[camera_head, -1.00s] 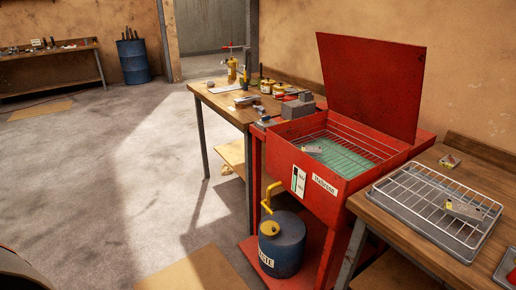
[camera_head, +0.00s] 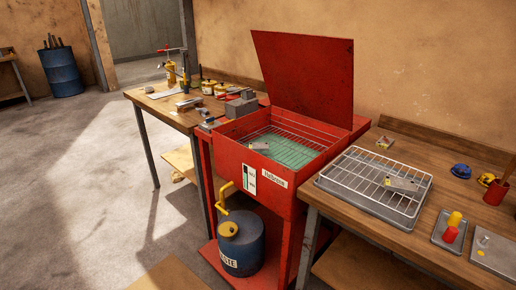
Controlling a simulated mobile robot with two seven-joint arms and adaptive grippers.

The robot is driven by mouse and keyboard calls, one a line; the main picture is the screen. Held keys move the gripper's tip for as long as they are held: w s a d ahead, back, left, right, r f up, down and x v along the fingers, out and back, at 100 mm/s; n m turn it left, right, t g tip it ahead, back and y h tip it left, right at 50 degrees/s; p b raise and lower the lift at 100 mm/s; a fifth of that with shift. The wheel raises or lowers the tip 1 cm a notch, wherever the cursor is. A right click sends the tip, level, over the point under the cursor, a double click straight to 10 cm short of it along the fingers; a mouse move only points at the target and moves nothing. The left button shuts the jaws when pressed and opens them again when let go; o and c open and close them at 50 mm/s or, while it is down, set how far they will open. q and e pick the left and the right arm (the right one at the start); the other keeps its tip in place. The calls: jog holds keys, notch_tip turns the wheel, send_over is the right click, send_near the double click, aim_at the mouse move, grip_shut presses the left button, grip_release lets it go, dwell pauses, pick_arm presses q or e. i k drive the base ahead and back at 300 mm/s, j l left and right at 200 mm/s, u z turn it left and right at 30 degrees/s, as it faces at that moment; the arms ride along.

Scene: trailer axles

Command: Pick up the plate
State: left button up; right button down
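A small grey metal plate (camera_head: 402,184) with a yellowish mark at one end lies flat on the wire drying rack (camera_head: 358,191) over a grey tray on the right bench. A second small light plate (camera_head: 259,147) lies on the wire grate inside the open red parts washer (camera_head: 284,185), near its left front corner. I cannot tell which one the task means. Neither of my grippers shows in this view.
The washer's red lid (camera_head: 305,75) stands open. A blue waste can (camera_head: 243,245) sits below. The right bench (camera_head: 345,232) also holds a small box (camera_head: 385,142), a red cup (camera_head: 495,191) and a tray with red and yellow cylinders (camera_head: 452,228). Open floor lies left.

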aim_at(261, 146)
jog(key=i+j, duration=0.15)
jog(key=i, duration=0.3)
jog(key=i+j, duration=0.1)
jog(key=i, duration=0.35)
